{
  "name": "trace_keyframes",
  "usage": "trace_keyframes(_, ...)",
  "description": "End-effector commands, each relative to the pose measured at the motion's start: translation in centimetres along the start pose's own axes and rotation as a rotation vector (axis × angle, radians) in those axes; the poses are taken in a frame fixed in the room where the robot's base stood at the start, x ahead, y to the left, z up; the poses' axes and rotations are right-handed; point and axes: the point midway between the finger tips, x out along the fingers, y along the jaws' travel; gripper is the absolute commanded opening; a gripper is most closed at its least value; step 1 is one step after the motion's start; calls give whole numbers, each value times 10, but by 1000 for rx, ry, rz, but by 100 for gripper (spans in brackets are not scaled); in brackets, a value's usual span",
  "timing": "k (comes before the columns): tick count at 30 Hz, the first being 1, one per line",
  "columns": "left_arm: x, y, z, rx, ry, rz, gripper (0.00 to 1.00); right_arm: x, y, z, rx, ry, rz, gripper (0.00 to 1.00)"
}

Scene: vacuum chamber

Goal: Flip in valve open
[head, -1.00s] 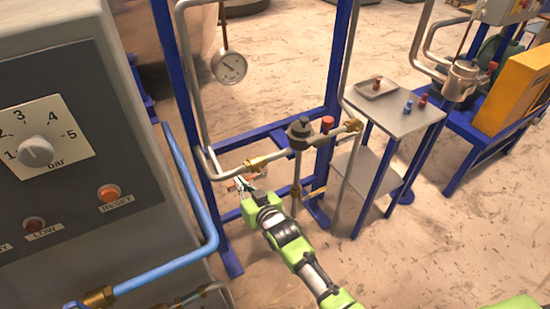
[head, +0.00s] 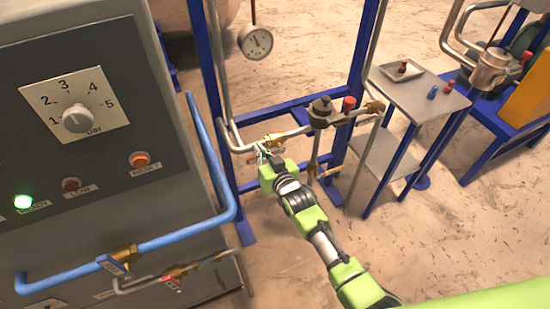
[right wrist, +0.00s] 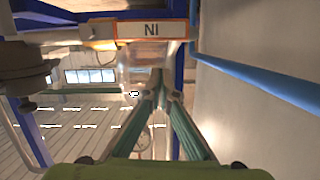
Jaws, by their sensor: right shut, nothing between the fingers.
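The valve with the orange-framed "IN" label (right wrist: 152,30) shows in the right wrist view, where the label is upside down. In the head view its brass body (head: 275,140) sits on the grey pipe by the blue frame; the lever is hard to make out behind my gripper. My right gripper (head: 262,154) is close below this brass part. In the right wrist view its fingers (right wrist: 161,84) meet at the tips, shut and empty, just below the label. I cannot tell whether they touch the valve. My left gripper is not in view.
A dark round valve (head: 321,108) and a red knob (head: 349,103) sit right of it on the pipe. A grey control cabinet (head: 75,185) with a blue pipe (head: 180,239) stands left. A side table (head: 420,92) stands right. A gauge (head: 256,42) hangs above.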

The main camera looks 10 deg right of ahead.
Motion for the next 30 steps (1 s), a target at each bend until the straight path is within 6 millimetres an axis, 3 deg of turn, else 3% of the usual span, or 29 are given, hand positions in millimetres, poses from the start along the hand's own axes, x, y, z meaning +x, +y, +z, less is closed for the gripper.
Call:
trace_keyframes(1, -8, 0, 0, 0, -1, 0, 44, -4, 1, -8, 0, -1, 1, 0)
trace_keyframes(2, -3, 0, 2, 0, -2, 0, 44, -10, 1, -2, 0, -3, 1, 0)
trace_keyframes(18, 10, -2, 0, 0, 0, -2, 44, -90, -2, -4, 0, 1, 0, 0)
trace_keyframes(30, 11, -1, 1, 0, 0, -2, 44, -100, -2, -5, 0, 2, 0, 0)
